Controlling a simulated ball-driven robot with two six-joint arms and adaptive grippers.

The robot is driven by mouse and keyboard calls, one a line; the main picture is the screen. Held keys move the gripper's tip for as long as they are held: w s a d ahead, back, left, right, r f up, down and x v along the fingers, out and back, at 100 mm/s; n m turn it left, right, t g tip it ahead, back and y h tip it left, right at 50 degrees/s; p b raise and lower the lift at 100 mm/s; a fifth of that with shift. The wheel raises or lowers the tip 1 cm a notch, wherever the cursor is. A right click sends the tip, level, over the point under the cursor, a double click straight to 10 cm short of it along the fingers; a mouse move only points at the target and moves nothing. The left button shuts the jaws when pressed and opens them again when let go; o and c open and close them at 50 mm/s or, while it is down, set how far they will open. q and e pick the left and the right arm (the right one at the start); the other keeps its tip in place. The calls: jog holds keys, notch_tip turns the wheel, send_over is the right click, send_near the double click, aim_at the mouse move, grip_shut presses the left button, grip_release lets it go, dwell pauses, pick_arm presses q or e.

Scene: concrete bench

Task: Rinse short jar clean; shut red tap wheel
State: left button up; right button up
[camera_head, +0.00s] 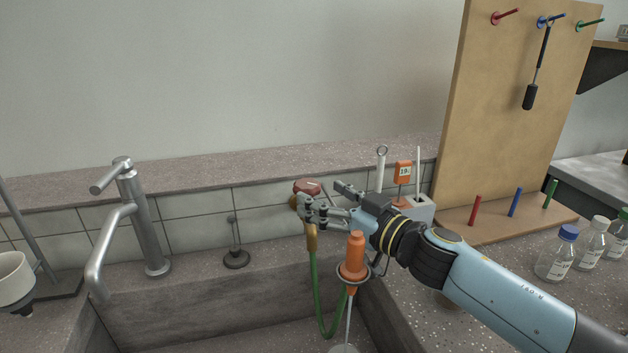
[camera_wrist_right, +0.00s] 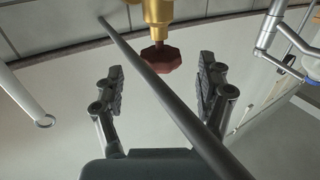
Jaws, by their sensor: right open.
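The red tap wheel (camera_head: 307,187) tops a brass valve (camera_head: 311,232) by the tiled wall, with a green hose hanging below it. My right gripper (camera_head: 320,205) is at the wheel in the head view. In the right wrist view the red wheel (camera_wrist_right: 162,58) shows between the spread fingers of my right gripper (camera_wrist_right: 161,74), with a visible space on each side. That gripper is open and empty. I cannot make out a short jar for certain; a pale rounded thing (camera_head: 344,349) is cut off at the bottom edge, in the sink. My left gripper is not in view.
An orange-handled tool (camera_head: 355,255) sits in a ring under my right wrist. Capped bottles (camera_head: 557,258) stand on the right. A dark rod (camera_wrist_right: 170,95) crosses the wrist view before the wheel.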

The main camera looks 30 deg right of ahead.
aim_at(316, 185)
jog(key=shift+x, duration=1.65)
jog(key=shift+c, duration=0.3)
jog(key=c, duration=1.1)
jog(key=shift+w+d+n+g+y+p, duration=0.15)
jog(key=shift+n+g+y+p, duration=0.2)
jog(key=shift+n+y+p, duration=0.45)
jog(key=shift+s+d+n+g+y+p, duration=0.15)
jog(key=shift+n+g+y+p, duration=0.3)
jog(key=shift+y, duration=0.65)
jog(key=shift+w+n+g+y, duration=0.2)
jog(key=shift+n+g+y, duration=0.2)
jog(key=shift+n+y, duration=0.45)
jog(key=shift+d+f+n+g+y+b, duration=0.15)
jog(key=shift+n+g+y+b, duration=0.3)
jog(key=shift+n+g+y, duration=0.55)
jog(key=shift+y, duration=0.35)
jog(key=o, duration=1.2)
jog(key=shift+c, duration=0.2)
